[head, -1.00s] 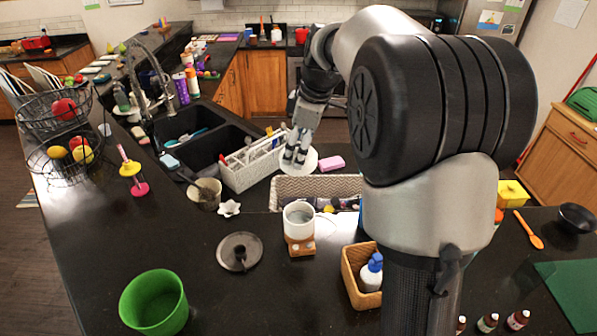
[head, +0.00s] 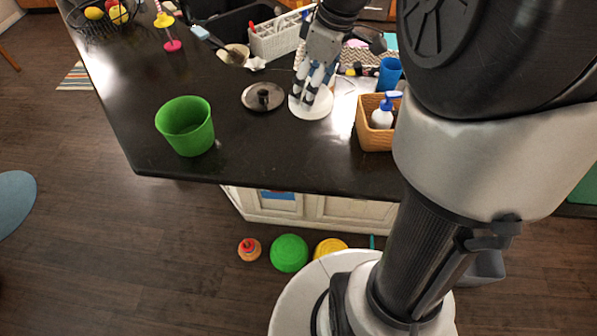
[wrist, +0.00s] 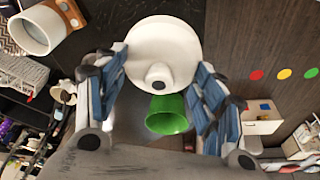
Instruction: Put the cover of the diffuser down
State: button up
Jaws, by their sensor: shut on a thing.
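The cover is a white round disc with a small knob. It shows below my gripper (head: 312,92) in the head view (head: 313,109) and between the fingers in the wrist view (wrist: 172,38). My gripper is shut on the cover and holds it by the knob side, over the counter just right of a dark round lid (head: 254,101). The diffuser, a white cup on a wooden-looking base, shows at the upper left of the wrist view (wrist: 38,30), beside the cover and apart from it in the picture. In the head view I cannot make the diffuser out; the cover's height above the counter is unclear.
A green pot (head: 186,130) stands on the black counter (head: 240,150) at the left. A wicker basket (head: 366,135) with a spray bottle and a blue cup (head: 390,73) stand at the right. A white rack (head: 275,40) is behind. The counter's front is clear.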

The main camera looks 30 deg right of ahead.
jog(key=s+b+x, duration=0.1)
jog(key=x, duration=0.5)
jog(key=s+d+b+x, duration=0.1)
jog(key=x, duration=0.6)
jog(key=s+d+f+b+x, duration=0.1)
jog(key=s+x, duration=0.1)
jog(key=x, duration=0.4)
jog(key=shift+d+f, duration=0.15)
jog(key=shift+f, duration=0.3)
jog(key=shift+f+b, duration=0.1)
jog(key=shift+b, duration=0.25)
jog(key=o, duration=1.5)
